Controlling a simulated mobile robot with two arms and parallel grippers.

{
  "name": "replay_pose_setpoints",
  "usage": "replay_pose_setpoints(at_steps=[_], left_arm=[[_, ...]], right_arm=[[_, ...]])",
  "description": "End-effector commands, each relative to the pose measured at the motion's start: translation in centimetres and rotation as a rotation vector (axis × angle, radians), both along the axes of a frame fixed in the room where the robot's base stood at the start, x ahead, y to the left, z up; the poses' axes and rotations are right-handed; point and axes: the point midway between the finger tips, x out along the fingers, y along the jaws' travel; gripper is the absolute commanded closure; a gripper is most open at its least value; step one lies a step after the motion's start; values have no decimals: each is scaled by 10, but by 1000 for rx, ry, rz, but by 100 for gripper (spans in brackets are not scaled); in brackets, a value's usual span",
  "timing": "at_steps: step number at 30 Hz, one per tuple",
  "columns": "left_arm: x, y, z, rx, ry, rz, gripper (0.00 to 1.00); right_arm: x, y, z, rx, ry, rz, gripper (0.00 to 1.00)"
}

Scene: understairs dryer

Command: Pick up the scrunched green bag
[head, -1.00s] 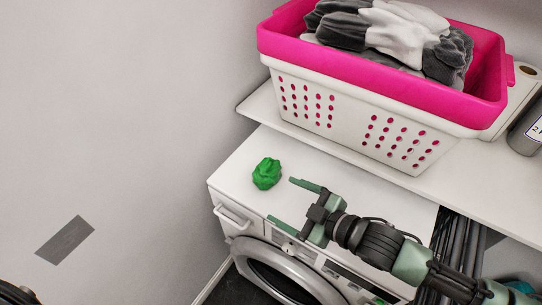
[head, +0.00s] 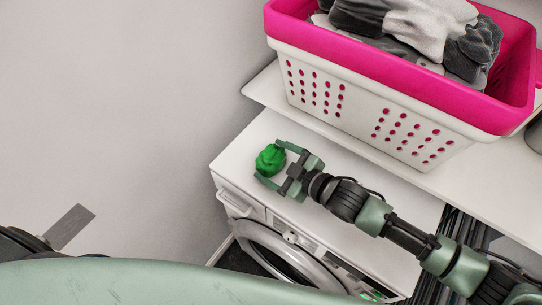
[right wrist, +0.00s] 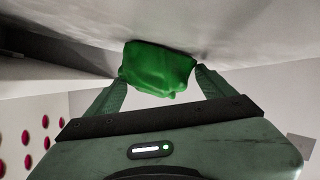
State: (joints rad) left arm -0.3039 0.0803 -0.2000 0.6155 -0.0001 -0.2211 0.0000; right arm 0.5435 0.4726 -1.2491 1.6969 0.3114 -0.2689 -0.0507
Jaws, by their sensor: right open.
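The scrunched green bag (head: 269,158) is a small crumpled bright green lump on the white top of the washer-like machine (head: 240,160), near its left end. My right gripper (head: 273,164) is open, with one finger on each side of the bag. In the right wrist view the bag (right wrist: 158,68) sits between the two green fingertips (right wrist: 160,84). Whether either finger touches it is unclear. My left gripper is not in view; a green link of my own arm crosses the bottom of the head view.
A white shelf (head: 262,88) runs behind and above the machine top. On it stands a white and pink laundry basket (head: 350,105) with grey and white cloth (head: 420,25). Dark rods (head: 447,228) stand at the machine's right. The machine top right of the bag is partly bare.

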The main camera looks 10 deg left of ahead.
Motion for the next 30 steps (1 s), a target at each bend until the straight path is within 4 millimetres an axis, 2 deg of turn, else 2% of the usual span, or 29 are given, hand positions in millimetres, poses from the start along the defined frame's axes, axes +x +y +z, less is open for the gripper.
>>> replay_pose_setpoints(at_steps=[3,6,7,9,12,23,26,30], left_arm=[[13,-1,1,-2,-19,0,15],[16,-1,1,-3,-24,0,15],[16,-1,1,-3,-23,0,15],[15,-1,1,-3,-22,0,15],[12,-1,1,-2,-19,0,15],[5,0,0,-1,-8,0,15],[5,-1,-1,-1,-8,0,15],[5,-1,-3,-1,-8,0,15]], right_arm=[[1,1,-1,0,0,0,16],[1,1,-1,0,0,0,16],[1,1,-1,0,0,0,19],[1,1,-1,-1,0,0,38],[1,1,-1,-1,0,0,61],[1,1,5,0,0,-1,61],[1,1,15,1,-2,0,61],[2,1,43,3,-6,0,61]])
